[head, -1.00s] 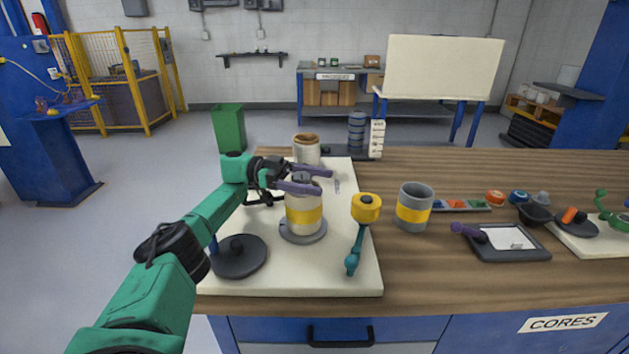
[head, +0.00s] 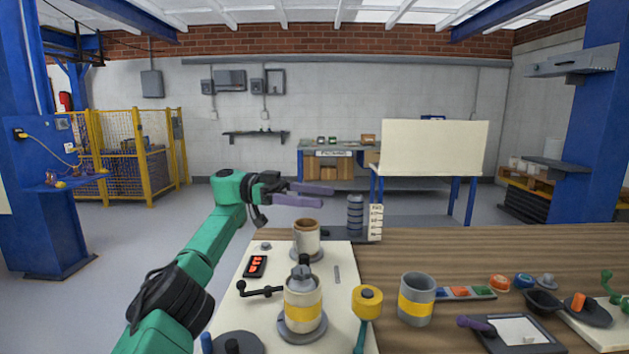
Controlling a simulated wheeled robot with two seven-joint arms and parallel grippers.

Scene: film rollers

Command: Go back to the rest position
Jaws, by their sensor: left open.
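My left gripper (head: 323,196) with its purple fingers is open and empty. It is raised in the air in the head view, its fingers pointing right, and appears above the far part of the bench. A cream cylinder with a yellow band (head: 303,311) and a grey top stands upright on a round grey base, below and apart from the gripper. A second cream cylinder with a brown top (head: 306,238) stands behind it on the white board (head: 343,289). My right gripper is not in view.
A yellow-headed tool (head: 367,303) and a grey cup with a yellow band (head: 416,298) are on the right of the cylinder. A black crank handle (head: 262,291) and a stack of dark discs (head: 355,215) are also near. The wooden bench (head: 500,245) is clear at the back right.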

